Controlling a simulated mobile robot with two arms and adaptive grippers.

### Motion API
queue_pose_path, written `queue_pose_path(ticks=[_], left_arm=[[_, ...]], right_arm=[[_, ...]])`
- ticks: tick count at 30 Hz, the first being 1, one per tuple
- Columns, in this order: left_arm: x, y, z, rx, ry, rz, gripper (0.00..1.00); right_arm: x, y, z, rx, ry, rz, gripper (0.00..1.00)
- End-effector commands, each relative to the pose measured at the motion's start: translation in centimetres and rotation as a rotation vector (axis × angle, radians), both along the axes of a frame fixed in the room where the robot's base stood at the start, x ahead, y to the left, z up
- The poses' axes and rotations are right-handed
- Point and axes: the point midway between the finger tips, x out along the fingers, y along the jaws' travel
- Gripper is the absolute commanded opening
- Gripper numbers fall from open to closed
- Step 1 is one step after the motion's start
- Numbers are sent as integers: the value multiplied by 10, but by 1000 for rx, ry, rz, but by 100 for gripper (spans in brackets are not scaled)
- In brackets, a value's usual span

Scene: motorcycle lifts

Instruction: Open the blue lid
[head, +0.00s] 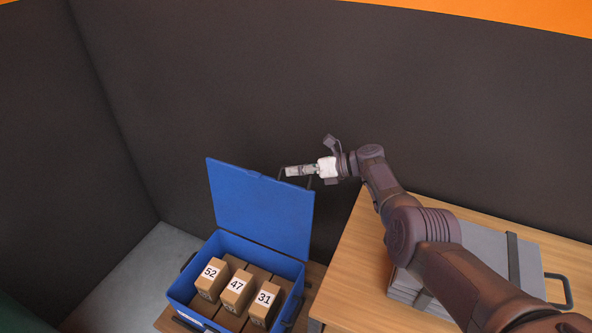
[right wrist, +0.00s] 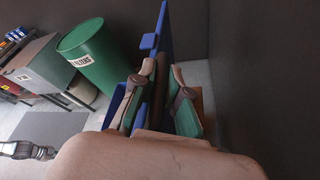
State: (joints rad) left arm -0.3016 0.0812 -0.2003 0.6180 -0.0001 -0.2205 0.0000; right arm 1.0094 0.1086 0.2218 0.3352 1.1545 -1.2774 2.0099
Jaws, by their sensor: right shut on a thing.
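The blue lid (head: 258,208) stands raised and nearly upright at the back of the blue box (head: 262,255), whose inside is open to view. My right gripper (head: 287,172) is at the lid's top edge, towards its right corner, beside a thin dark handle. In the right wrist view the blue lid (right wrist: 164,35) runs edge-on between the two fingers of the right gripper (right wrist: 160,95). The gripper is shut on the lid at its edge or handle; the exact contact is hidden.
Cardboard boxes, some numbered 52 (head: 210,283), 47 (head: 236,292) and 31 (head: 263,307), fill the blue box. A wooden table (head: 350,270) at right bears grey flat panels (head: 490,265). A dark wall (head: 270,90) stands close behind. A green barrel (right wrist: 95,55) stands farther off.

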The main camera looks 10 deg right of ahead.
Motion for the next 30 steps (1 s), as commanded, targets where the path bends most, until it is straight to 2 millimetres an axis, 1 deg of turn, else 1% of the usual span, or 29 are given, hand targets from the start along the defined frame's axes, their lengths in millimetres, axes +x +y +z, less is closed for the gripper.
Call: queue_pose_path(ticks=[2,3,7,16,20,26,30], left_arm=[[0,0,0,0,1,0,0],[0,0,0,0,0,0,0],[0,0,0,0,0,0,0],[2,1,0,0,-3,1,0],[2,0,0,0,-4,1,0],[2,-1,0,-1,-4,1,0],[2,-1,0,-1,-4,1,0]], right_arm=[[-2,0,-3,-4,6,3,0],[-2,0,-3,-4,6,3,17],[-1,0,-2,-3,6,2,39],[-1,0,-1,-2,2,1,39],[-2,-4,0,0,2,2,39],[-10,-24,7,-2,0,-1,39],[-22,-50,16,-4,0,-2,39]])
